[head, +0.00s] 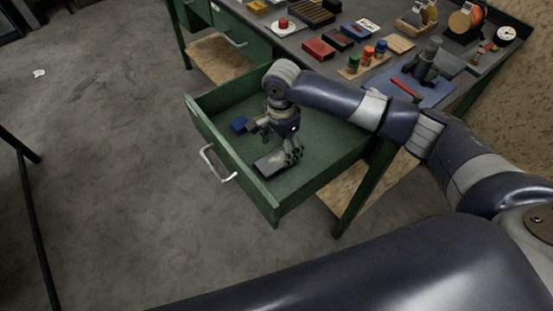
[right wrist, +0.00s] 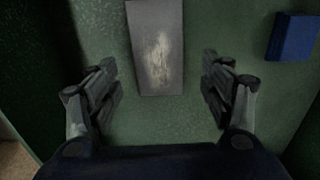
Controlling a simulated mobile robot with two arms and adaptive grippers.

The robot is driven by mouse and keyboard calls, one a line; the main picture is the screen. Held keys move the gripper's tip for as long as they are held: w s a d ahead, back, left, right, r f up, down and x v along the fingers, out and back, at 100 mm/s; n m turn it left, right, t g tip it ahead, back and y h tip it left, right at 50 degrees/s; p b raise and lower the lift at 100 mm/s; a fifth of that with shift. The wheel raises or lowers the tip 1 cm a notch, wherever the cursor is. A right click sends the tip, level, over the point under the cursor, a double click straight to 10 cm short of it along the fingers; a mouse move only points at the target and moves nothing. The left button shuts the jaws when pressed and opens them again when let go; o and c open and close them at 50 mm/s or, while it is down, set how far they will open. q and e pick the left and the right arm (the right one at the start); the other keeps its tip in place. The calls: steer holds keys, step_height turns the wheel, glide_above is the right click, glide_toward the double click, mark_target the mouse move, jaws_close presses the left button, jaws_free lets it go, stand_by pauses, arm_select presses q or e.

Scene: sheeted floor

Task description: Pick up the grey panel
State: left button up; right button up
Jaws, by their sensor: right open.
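The grey panel (head: 270,164) lies flat on the floor of the open green drawer (head: 239,171), near its front wall. In the right wrist view the panel (right wrist: 156,50) is a grey rectangle with a pale worn patch, and its upper end runs out of the frame. My right gripper (head: 278,146) reaches down into the drawer at the panel. In the right wrist view its two fingers (right wrist: 160,82) are spread wide, one on each side of the panel's line, with gaps to it. Nothing is between them in contact. My left gripper is not in view.
A blue block (head: 239,125) lies in the drawer beside the panel; it also shows in the right wrist view (right wrist: 292,37). The drawer's walls enclose the gripper. The workbench top (head: 290,40) behind carries blocks, jars and tools. Open floor lies left of the drawer.

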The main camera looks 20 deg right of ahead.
mark_target(281, 156)
step_height(281, 156, down, 3)
steer(key=shift+s+d+r, duration=0.1)
steer(key=shift+r, duration=0.05)
steer(key=shift+f, duration=0.3)
steer(key=c, duration=1.3)
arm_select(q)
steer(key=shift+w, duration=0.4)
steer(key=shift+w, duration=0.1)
